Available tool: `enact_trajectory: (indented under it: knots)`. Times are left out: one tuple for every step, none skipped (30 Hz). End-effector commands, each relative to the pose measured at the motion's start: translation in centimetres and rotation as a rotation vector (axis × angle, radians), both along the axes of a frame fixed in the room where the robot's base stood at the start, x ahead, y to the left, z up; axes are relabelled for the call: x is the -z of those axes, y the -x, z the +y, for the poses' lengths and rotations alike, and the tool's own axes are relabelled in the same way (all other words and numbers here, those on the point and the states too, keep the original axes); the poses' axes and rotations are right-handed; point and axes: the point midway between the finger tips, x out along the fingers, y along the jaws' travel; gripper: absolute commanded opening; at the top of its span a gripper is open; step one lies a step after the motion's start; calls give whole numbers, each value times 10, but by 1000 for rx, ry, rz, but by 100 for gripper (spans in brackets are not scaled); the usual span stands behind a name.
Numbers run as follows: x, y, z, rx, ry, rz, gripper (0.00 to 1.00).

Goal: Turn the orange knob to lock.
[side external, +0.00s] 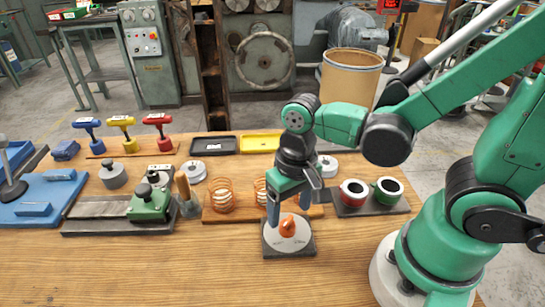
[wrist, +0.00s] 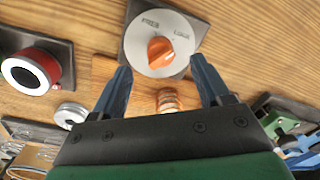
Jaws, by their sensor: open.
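The orange knob (side external: 288,226) sits in the middle of a pale round dial plate (side external: 302,236) on a dark square base (side external: 288,254), near the table's front. In the wrist view the knob (wrist: 160,51) sits on the dial (wrist: 140,59), which has two printed labels that seem to read "FREE" and "LOCK". My gripper (side external: 290,212) points down over the dial. In the wrist view the blue fingers of my gripper (wrist: 158,78) are apart, with the knob beyond the gap and nothing held.
Copper springs (side external: 221,197) stand on a wooden board behind the dial. A green clamp block (side external: 149,203) stands at left. The table's front left is clear.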

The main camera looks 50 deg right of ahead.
Motion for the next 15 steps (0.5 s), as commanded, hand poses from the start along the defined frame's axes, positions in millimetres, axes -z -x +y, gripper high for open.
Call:
enact_trajectory:
  knots:
    - [-5,0,0,1,0,0,70]
    - [-7,0,-1,1,0,0,70]
    - [-11,0,-1,1,0,0,70]
    - [-13,0,-1,1,1,0,70]
    - [-15,0,-1,1,1,0,70]
    - [-17,0,-1,1,1,0,70]
    - [-18,1,-1,1,1,0,70]
    - [-19,1,-1,1,1,0,70]
    - [-20,1,-1,1,1,0,70]
    - [-21,1,-1,1,1,0,70]
    - [-21,1,-1,1,1,0,70]
    - [-22,1,-1,1,1,0,70]
    - [-22,1,-1,1,1,0,70]
    - [-22,1,-1,0,1,0,70]
    - [-22,1,-1,0,1,0,70]
